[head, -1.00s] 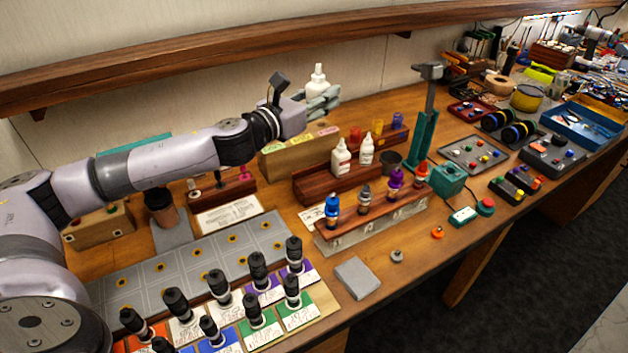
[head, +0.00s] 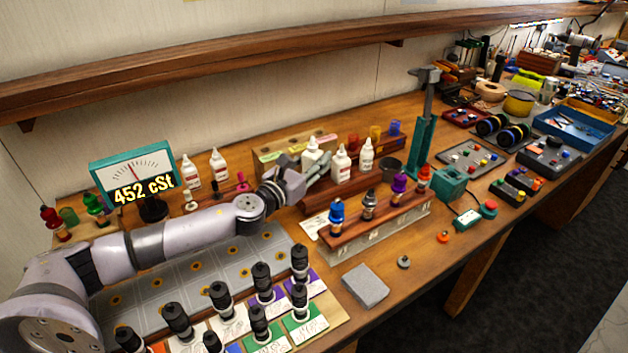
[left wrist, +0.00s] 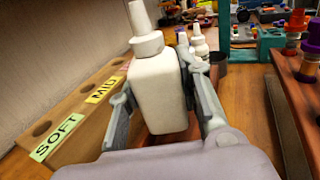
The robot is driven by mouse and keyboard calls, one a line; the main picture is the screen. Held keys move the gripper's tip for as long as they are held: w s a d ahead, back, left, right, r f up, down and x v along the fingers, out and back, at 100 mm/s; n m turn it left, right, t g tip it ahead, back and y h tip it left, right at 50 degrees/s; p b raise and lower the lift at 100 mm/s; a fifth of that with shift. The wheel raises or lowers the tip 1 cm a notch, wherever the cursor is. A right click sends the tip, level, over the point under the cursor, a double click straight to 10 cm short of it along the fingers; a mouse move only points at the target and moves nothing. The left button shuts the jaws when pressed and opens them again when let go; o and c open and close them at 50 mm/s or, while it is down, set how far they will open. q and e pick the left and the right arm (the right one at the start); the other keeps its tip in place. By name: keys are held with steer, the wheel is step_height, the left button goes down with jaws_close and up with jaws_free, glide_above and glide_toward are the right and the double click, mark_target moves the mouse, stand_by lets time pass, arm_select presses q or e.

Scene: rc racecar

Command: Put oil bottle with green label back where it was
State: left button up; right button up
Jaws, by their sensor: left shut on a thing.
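My left gripper (head: 316,170) is shut on a white bottle (head: 311,154) with a pointed nozzle. In the left wrist view the bottle (left wrist: 158,92) stands upright between the fingers; no label shows on the side I see. It is beside a wooden block (left wrist: 95,103) with empty round holes and tags reading SOFT in green and MID in yellow. The block (head: 262,158) is partly hidden behind my arm in the head view. Whether the bottle touches anything below is hidden. My right gripper is not in view.
Two white bottles (head: 341,164) (head: 367,154) stand close to the right on a dark red stand (head: 312,203). Two more (head: 191,172) (head: 218,165) stand behind my arm. A teal meter (head: 132,172) reads 452 cSt. A shock rack (head: 380,228) lies in front.

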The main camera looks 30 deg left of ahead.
arm_select(q)
steer(key=shift+f, duration=0.45)
step_height(320, 180, down, 3)
steer(key=shift+r+b, duration=0.1)
steer(key=shift+b, duration=0.5)
steer(key=shift+f, duration=0.5)
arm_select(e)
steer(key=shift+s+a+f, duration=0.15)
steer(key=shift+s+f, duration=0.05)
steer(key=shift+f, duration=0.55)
arm_select(q)
steer(key=shift+f, duration=0.15)
steer(key=o, duration=1.2)
steer(key=shift+c, duration=0.2)
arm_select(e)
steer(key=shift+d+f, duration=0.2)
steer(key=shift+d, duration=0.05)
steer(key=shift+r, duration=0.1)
